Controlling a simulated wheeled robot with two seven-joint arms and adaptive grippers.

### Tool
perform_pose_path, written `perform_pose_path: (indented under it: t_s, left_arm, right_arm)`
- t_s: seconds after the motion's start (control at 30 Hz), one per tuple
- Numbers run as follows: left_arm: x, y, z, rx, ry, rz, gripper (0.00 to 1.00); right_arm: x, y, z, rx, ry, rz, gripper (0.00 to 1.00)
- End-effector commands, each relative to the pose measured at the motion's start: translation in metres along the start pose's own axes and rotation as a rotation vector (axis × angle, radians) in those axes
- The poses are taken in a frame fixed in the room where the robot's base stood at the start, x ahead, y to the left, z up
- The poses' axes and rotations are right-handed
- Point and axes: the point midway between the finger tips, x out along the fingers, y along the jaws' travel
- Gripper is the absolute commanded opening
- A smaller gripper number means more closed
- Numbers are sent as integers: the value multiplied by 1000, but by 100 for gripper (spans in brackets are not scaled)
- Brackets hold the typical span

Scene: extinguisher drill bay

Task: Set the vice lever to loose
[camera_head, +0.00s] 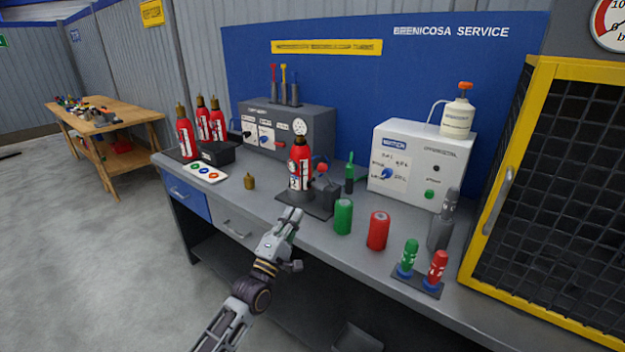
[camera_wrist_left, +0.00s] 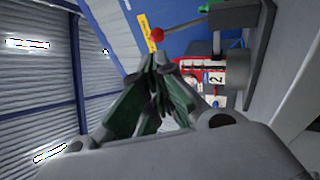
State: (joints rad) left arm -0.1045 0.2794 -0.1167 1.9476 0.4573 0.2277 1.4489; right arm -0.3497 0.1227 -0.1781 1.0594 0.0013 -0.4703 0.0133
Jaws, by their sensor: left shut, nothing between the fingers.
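The vice (camera_head: 325,193) is a dark block on a dark base plate on the bench. A red extinguisher (camera_head: 299,165) with a gauge on top stands upright in it. The vice lever shows a red knob (camera_head: 321,169) at the vice's top; in the left wrist view the red ball (camera_wrist_left: 157,34) sits on a thin rod running to the grey vice body (camera_wrist_left: 235,17). My left gripper (camera_head: 293,213) is shut and empty, in front of the vice. In the left wrist view its fingertips (camera_wrist_left: 160,62) look close to the ball, with a gap between. My right gripper is out of view.
A green cylinder (camera_head: 343,217) and a red cylinder (camera_head: 378,231) stand right of the vice. A yellow-framed cage (camera_head: 500,165) closes off the right side.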

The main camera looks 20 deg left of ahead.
Motion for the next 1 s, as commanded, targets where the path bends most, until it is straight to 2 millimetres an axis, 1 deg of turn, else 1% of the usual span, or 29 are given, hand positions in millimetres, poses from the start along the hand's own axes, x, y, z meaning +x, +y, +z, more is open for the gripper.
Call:
perform_pose_path:
  t_s: [0.27,1.0]
  left_arm:
    - [13,0,0,0,0,1,0]
    - [72,0,0,0,0,0,0]
  right_arm:
    - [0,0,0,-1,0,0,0]
    - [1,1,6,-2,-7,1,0]
